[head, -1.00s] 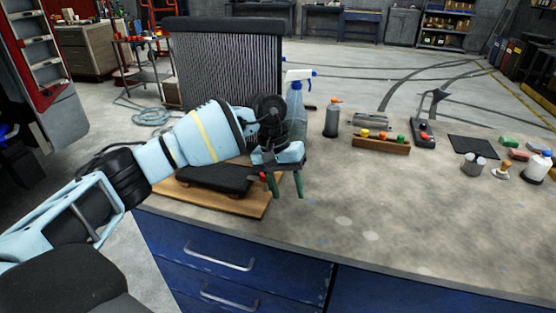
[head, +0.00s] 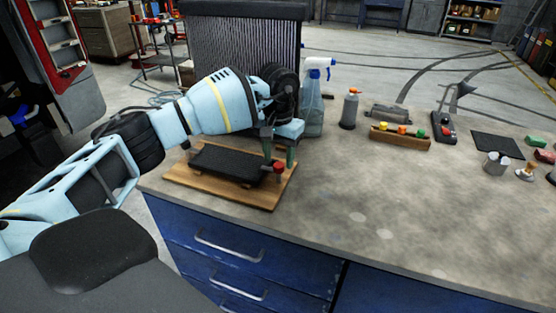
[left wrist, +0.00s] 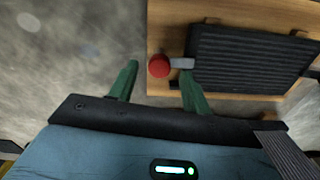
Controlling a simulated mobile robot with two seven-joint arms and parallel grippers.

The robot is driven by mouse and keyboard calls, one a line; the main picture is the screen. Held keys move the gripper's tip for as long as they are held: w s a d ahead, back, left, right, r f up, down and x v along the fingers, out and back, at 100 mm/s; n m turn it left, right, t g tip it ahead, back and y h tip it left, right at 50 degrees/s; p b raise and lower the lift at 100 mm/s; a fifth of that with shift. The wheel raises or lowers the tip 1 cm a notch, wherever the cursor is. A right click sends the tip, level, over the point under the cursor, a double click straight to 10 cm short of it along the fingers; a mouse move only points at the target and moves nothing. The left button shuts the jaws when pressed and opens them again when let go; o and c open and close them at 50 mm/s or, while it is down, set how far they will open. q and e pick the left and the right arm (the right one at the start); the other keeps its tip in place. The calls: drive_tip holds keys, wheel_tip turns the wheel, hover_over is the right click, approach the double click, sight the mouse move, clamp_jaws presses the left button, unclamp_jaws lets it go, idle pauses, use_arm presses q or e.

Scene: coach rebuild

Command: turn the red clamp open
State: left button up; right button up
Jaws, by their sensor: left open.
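The red clamp (head: 278,167) sits at the right edge of a black ribbed pad (head: 225,163) on a wooden board (head: 228,193). In the left wrist view the clamp's round red knob (left wrist: 159,66) joins a short grey bar (left wrist: 182,63) that reaches to the pad's edge. My left gripper (head: 278,150) is open, with its green fingers pointing down beside the clamp. In the left wrist view the red knob lies ahead of the gap between the fingertips (left wrist: 159,75), nearer the right one. I see no contact. My right gripper is not in view.
A spray bottle (head: 312,100) and a grey bottle with an orange cap (head: 349,109) stand behind my left gripper. A wooden rack with coloured knobs (head: 400,138) is farther right. The bench top (head: 370,210) in front and to the right is clear.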

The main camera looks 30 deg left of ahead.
use_arm(q)
drive_tip(key=shift+f, duration=1.05)
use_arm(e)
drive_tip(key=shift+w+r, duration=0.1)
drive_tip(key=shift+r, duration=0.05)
use_arm(q)
drive_tip(key=c, duration=1)
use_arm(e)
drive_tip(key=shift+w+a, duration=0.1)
